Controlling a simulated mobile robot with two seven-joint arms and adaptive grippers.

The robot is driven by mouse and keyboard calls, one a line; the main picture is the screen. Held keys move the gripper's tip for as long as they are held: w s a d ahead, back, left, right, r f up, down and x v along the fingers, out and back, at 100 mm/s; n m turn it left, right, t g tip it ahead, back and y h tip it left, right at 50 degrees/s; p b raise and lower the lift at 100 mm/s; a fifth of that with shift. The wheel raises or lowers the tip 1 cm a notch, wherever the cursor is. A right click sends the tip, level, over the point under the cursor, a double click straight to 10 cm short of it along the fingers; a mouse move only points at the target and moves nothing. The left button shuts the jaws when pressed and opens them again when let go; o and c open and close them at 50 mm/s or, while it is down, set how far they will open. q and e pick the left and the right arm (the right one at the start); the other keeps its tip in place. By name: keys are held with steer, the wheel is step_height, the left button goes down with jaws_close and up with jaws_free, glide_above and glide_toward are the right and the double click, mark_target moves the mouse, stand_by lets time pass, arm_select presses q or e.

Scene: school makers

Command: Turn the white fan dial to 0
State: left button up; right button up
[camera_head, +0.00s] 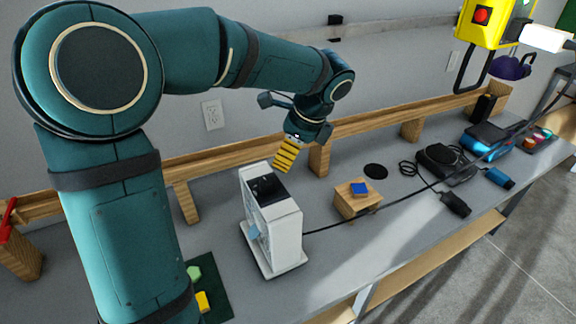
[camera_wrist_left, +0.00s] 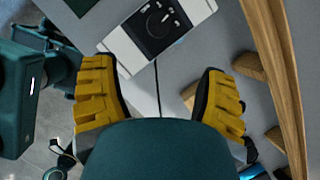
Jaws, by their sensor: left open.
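The white fan (camera_head: 275,238) stands upright on the grey workbench, a little left of centre in the head view. Its top carries a black panel with a round black dial (camera_wrist_left: 160,20), seen at the top of the left wrist view with small white marks around it. I cannot read the setting. My left gripper (camera_head: 287,153) has yellow ribbed fingers and hangs above and behind the fan's top in the head view. My right gripper is not visible.
A wooden block with a blue top (camera_head: 358,197) stands right of the fan. A black cable runs from the fan across the bench. A wooden rail (camera_head: 355,127) lines the back. Dark and blue devices (camera_head: 487,136) lie farther right. A yellow box (camera_head: 484,22) hangs at upper right.

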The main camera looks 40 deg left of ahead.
mark_target(268, 182)
arm_select(q)
steer(key=b+x, duration=0.1)
steer(key=x, duration=0.7)
steer(key=a+b+x, duration=0.1)
steer(key=x, duration=0.4)
steer(key=shift+s+d+r+b, duration=0.1)
steer(key=shift+s+r+b, duration=0.1)
steer(key=shift+s+b, duration=0.1)
steer(key=c, duration=1.2)
